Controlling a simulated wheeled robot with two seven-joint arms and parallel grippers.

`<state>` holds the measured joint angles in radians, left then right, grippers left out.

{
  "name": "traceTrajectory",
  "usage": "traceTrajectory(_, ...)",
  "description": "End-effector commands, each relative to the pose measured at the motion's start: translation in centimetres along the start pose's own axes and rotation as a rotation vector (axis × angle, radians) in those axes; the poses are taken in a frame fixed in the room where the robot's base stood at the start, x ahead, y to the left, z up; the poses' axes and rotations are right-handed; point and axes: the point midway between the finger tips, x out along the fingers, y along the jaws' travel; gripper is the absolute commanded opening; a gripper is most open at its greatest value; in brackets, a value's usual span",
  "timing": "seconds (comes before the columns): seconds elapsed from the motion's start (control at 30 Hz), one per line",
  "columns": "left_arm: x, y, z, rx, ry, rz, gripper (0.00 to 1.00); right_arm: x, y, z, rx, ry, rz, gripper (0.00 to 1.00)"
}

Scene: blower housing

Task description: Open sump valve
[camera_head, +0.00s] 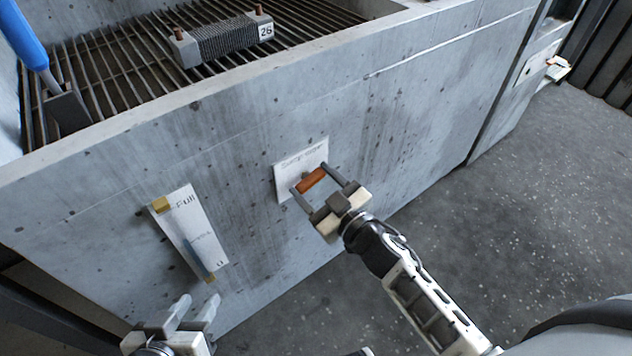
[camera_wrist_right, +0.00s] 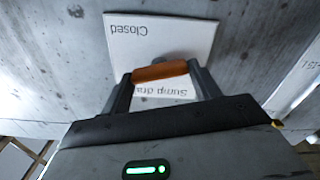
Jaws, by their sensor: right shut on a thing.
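The sump valve's orange-brown handle (camera_head: 312,180) sits in front of a white label plate (camera_head: 301,160) on the concrete wall. My right gripper (camera_head: 322,179) is shut on the handle, with a finger at each end of it. In the right wrist view the handle (camera_wrist_right: 160,71) lies between the fingertips, and the plate (camera_wrist_right: 150,35) behind it reads "Closed" and "Sump dra...", partly hidden. My left gripper (camera_head: 196,308) is open and empty, low in front of the wall.
A white level plate (camera_head: 190,232) marked "Full" is on the wall to the left. Above the wall, a metal grating (camera_head: 115,75) holds a finned block (camera_head: 220,40) tagged 26 and a blue-handled scraper (camera_head: 40,65). Speckled floor (camera_head: 520,200) is free at right.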

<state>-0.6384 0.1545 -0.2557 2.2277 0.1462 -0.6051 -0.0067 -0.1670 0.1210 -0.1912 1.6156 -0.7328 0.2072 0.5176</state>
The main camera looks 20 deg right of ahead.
Motion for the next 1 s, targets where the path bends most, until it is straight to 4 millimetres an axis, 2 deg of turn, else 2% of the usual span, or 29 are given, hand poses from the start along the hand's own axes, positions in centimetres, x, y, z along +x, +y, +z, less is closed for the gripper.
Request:
traceTrajectory(0.63, 0.0, -0.2, 0.0, 0.0, 0.005, -0.004, 0.36, 0.0, -0.3, 0.2, -0.615, 0.0, -0.001, 0.39)
traceTrajectory(1.0, 0.9, -0.2, 0.5, 0.001, -0.006, 0.005, 0.36, -0.1, -0.5, 0.3, -0.959, 0.001, -0.001, 0.39)
